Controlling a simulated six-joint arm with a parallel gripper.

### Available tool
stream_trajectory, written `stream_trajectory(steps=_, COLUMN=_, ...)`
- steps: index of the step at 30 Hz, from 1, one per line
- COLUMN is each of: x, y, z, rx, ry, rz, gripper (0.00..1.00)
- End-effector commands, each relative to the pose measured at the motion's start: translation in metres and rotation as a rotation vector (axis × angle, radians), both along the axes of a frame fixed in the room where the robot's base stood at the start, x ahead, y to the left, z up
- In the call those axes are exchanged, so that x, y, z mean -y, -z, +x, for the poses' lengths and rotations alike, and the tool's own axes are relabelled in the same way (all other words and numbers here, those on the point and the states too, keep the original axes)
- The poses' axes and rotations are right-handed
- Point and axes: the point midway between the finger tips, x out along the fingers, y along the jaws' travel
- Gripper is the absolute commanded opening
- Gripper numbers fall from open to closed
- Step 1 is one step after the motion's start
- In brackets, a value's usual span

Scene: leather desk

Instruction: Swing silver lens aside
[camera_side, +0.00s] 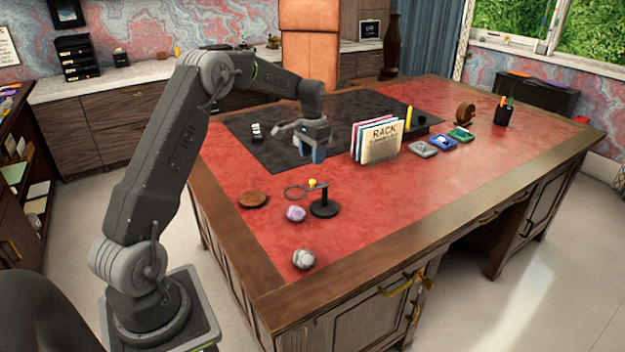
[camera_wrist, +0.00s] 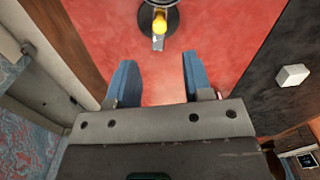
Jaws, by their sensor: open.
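A magnifier stands near the front left of the desk, with a round black base and post (camera_side: 325,208). Its thin-rimmed round lens (camera_side: 295,194) reaches out to the left, and a yellow knob (camera_side: 312,183) sits on its arm. In the wrist view the yellow knob (camera_wrist: 160,25) and a short grey handle end (camera_wrist: 158,43) show at the top over the dark base (camera_wrist: 172,20); the lens ring is out of that view. My gripper (camera_side: 313,157) is open and empty, behind the magnifier and apart from it. Its blue fingers (camera_wrist: 158,60) point towards the magnifier.
A wooden disc (camera_side: 253,199), a purple stone (camera_side: 295,213) and a grey-white ball (camera_side: 303,259) lie around the magnifier. A rack of folders (camera_side: 378,142) stands to the right of my gripper. A small white block (camera_side: 256,131) sits on the dark mat (camera_side: 250,155). The red desktop front right is clear.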

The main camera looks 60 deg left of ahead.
Motion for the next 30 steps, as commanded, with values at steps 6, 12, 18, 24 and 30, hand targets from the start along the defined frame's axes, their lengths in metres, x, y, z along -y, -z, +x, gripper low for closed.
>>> stream_trajectory(steps=6, x=0.001, y=0.046, z=0.000, rx=-0.003, ry=0.000, rz=-0.001, gripper=0.46)
stream_trajectory(steps=12, x=0.001, y=0.074, z=0.000, rx=-0.001, ry=0.000, rz=0.000, gripper=0.46)
stream_trajectory(steps=18, x=0.000, y=0.085, z=0.000, rx=0.001, ry=0.000, rz=0.001, gripper=0.46)
stream_trajectory(steps=24, x=0.000, y=0.086, z=0.000, rx=0.001, ry=0.000, rz=0.001, gripper=0.46)
stream_trajectory(steps=30, x=0.000, y=0.086, z=0.000, rx=0.001, ry=0.000, rz=0.001, gripper=0.33)
